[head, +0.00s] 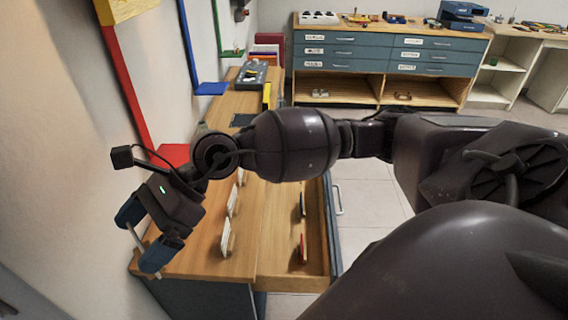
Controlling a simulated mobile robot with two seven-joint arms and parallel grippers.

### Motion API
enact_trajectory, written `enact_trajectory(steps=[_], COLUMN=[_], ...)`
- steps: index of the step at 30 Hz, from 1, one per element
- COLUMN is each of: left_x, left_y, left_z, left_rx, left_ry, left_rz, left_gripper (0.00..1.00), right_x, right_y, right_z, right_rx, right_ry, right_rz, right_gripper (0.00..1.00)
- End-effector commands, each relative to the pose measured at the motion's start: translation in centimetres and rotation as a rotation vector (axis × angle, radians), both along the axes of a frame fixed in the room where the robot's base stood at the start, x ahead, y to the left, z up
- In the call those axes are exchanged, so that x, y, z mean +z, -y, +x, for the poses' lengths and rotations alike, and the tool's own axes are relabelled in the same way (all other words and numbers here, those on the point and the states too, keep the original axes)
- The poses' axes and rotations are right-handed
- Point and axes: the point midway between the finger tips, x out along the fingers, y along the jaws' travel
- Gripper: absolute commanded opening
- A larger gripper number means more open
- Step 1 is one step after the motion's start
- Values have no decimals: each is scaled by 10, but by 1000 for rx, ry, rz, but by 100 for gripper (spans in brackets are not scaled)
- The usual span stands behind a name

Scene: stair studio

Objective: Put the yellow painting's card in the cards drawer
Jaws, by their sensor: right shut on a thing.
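My right gripper (142,237) is at the left, close to the wall and over the near left end of the wooden cabinet top. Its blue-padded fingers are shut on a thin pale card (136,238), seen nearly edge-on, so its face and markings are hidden. An open drawer (318,240) pulls out from the cabinet's right side, to the right of the gripper. Inside it small cards stand upright, one with red (302,250) and one dark blue (302,206). A yellow painting (122,8) hangs at the top left, mostly cut off. My left gripper is not in view.
Several white cards stand on the cabinet top (205,262), one nearest the gripper (227,238). Red (126,85) and blue strips run down the wall. A labelled blue drawer unit (390,52) stands at the back. My right arm hides the middle.

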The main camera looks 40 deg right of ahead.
Motion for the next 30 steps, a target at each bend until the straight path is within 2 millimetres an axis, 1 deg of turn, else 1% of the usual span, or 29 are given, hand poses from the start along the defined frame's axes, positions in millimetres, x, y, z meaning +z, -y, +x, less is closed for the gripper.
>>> enact_trajectory(steps=[7, 14, 23, 30], left_x=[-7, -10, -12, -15], left_y=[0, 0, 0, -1], left_z=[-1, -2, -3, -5], left_rx=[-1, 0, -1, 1], left_ry=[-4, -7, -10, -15], left_rz=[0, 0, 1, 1], left_gripper=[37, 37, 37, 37], right_x=[-6, -10, -14, -21], right_y=[-2, 5, 17, 34], right_z=[-7, -3, 12, 35], right_rx=[32, -10, -103, -230], right_ry=[4, 5, 4, 2], right_rz=[-4, -4, -2, -1], right_gripper=[70, 70, 70, 70])
